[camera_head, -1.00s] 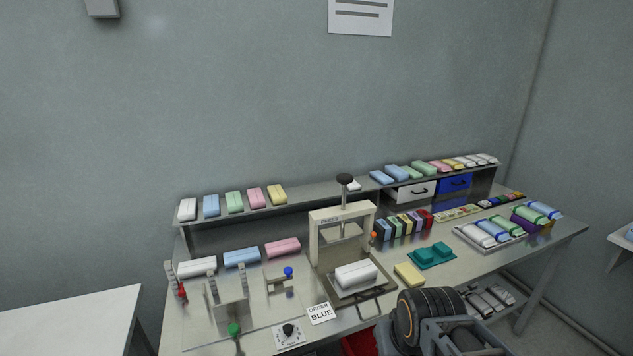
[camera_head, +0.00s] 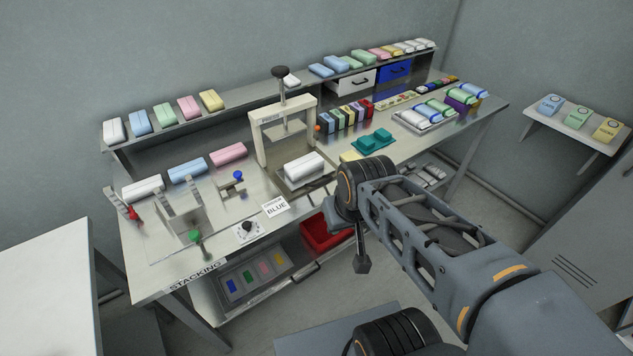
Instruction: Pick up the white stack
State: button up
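A white stack (camera_head: 303,168), lying flat with rounded edges, sits on the tray of the press (camera_head: 258,134) in the middle of the bench. Another white block (camera_head: 142,187) lies at the left of the bench, beside a blue one and a pink one. A white block (camera_head: 115,130) also stands at the left end of the shelf. My gripper (camera_head: 362,264) hangs small and dark below my wrist, in front of the bench's front edge and apart from all of these. Its fingers are too small to tell open from shut.
A green-knobbed stacking fixture (camera_head: 195,236) stands at the left front. A red bin (camera_head: 325,234) is under the bench.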

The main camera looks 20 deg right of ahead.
aim_at(299, 169)
jog(key=k, duration=1.2)
jog(key=u, duration=0.6)
jog(key=i, duration=1.8)
jog(key=z, duration=0.8)
